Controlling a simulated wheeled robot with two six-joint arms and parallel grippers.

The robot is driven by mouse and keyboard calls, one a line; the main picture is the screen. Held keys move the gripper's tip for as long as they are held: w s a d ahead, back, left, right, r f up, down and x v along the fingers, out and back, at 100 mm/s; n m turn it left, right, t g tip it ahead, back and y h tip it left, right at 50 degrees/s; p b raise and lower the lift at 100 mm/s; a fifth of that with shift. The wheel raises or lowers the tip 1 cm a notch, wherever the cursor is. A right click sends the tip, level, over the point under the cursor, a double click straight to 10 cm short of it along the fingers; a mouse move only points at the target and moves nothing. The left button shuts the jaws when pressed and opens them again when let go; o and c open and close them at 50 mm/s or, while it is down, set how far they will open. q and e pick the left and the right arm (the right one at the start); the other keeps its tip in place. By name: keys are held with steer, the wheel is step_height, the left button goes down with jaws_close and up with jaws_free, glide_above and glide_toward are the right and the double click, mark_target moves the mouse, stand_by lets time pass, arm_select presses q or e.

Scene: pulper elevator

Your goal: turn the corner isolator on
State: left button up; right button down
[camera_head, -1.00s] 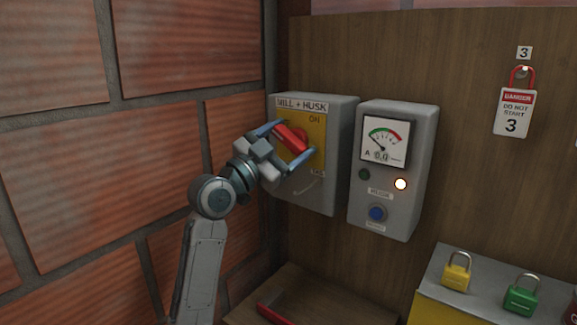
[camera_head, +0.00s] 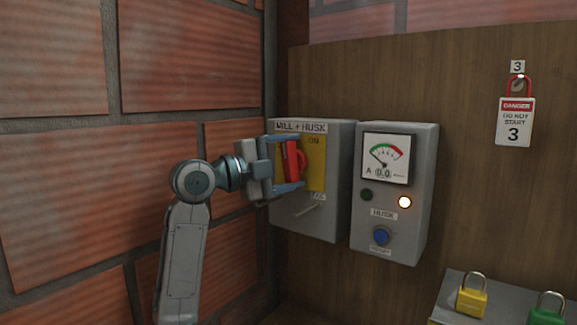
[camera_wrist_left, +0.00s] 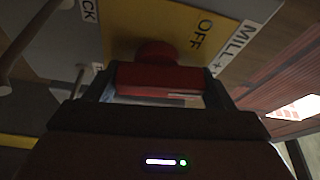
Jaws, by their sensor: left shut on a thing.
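The isolator is a grey box (camera_head: 340,185) labelled MILL + HUSK, mounted in the corner by the brick wall. Its yellow plate (camera_head: 316,170) carries an ON label at the upper right; an OFF label shows on the plate in the left wrist view (camera_wrist_left: 203,33). The red handle (camera_head: 291,160) stands about upright on the plate. My left gripper (camera_head: 294,163) reaches in from the left and is shut on the red handle, one finger above and one below. In the left wrist view the handle (camera_wrist_left: 158,79) lies between the fingers. My right gripper is not in view.
A grey meter box (camera_head: 424,190) with a dial, a lit lamp and a blue button is close on the right. A danger tag (camera_head: 515,122) hangs on the wooden panel. Yellow (camera_head: 471,300) and green (camera_head: 547,316) padlocks sit at lower right. The brick wall is close on the left.

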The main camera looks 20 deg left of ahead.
arm_select(q)
steer(key=shift+m, duration=0.8)
steer(key=shift+f+g, duration=0.1)
steer(key=shift+g, duration=0.2)
steer(key=o, duration=0.9)
steer(key=shift+o, duration=0.4)
